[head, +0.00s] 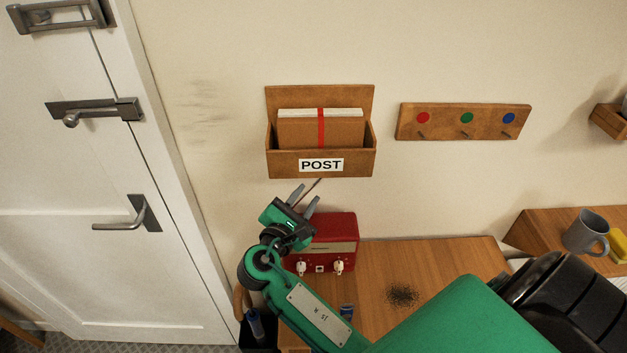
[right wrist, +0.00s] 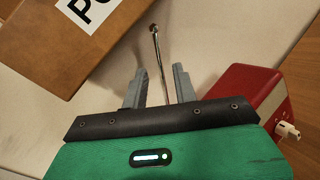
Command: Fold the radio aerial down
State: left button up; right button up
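The red radio (head: 337,226) stands on the wooden table against the wall, partly hidden behind my right arm. It also shows in the right wrist view (right wrist: 240,82). Its thin metal aerial (head: 313,186) stands up at a tilt; in the right wrist view the aerial (right wrist: 160,60) ends in a small round tip. My right gripper (head: 305,197) is open above the radio. In the right wrist view the aerial runs between its two fingers (right wrist: 159,86), with space visible on both sides. The aerial's base is hidden. My left gripper is not in view.
A wooden POST box (head: 320,163) with letters hangs close above the gripper. A peg board (head: 464,121) is to its right. Dark grounds (head: 402,296) lie on the table (head: 450,256). A grey mug (head: 586,232) stands on the right. A white door (head: 75,260) is on the left.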

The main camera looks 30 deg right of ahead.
aim_at(315, 184)
jog(key=p+x, duration=0.1)
jog(key=x, duration=0.2)
jog(key=shift+w+d+r, duration=0.15)
jog(key=shift+d, duration=0.1)
jog(key=shift+w+d, duration=0.15)
jog(key=shift+d, duration=0.1)
jog(key=shift+w+d, duration=0.1)
jog(key=shift+d, duration=0.1)
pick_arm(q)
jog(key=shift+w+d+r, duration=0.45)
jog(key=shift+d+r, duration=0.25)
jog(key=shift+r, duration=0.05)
pick_arm(e)
jog(key=shift+a, duration=0.1)
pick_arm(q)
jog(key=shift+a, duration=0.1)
pick_arm(e)
grip_shut()
